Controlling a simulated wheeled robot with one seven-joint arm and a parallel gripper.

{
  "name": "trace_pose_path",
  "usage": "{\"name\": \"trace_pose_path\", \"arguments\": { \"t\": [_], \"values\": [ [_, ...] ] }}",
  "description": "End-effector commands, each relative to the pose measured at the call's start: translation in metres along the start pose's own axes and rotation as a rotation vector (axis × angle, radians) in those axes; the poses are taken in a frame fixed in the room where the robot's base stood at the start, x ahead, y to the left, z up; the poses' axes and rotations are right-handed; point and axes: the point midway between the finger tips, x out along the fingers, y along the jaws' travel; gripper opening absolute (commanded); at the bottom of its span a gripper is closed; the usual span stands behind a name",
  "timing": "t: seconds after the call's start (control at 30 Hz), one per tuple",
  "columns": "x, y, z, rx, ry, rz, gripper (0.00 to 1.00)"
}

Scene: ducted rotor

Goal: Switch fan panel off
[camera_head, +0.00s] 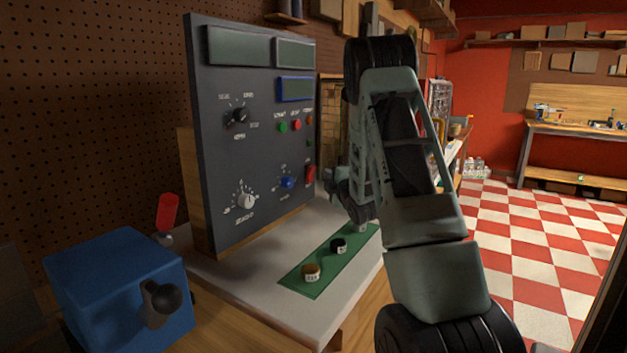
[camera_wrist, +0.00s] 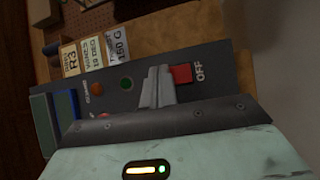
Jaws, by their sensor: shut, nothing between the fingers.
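The fan panel (camera_head: 225,160) is a dark grey upright board with displays, knobs and coloured buttons, left of my arm in the head view. Its red switch (camera_head: 310,173) is near the lower right edge. In the wrist view the red switch (camera_wrist: 181,74) has the word OFF beside it. My gripper (camera_wrist: 158,84) is shut and empty, its fingertips right beside the red switch. I cannot tell whether they touch it. In the head view my gripper (camera_head: 338,185) is just right of the panel's edge, partly hidden by my own arm.
A green strip (camera_head: 322,267) with several small round weights lies on the pale bench top (camera_head: 245,290) before the panel. A blue box (camera_head: 115,280) with a black knob and a red-handled part (camera_head: 167,212) stand at the left. Checkered floor (camera_head: 530,265) is open at right.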

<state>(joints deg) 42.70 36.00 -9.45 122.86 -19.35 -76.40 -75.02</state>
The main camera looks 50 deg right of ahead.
Motion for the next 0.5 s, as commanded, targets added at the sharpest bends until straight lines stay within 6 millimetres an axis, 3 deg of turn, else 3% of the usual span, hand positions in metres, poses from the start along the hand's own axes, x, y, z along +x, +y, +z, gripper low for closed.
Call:
{"name": "trace_pose_path", "arguments": {
  "t": [0.23, 0.5],
  "values": [
    [-0.016, 0.011, 0.012, 0.000, -0.001, 0.000, 0.00],
    [-0.018, 0.013, 0.013, 0.000, 0.000, 0.000, 0.00]
  ]
}}
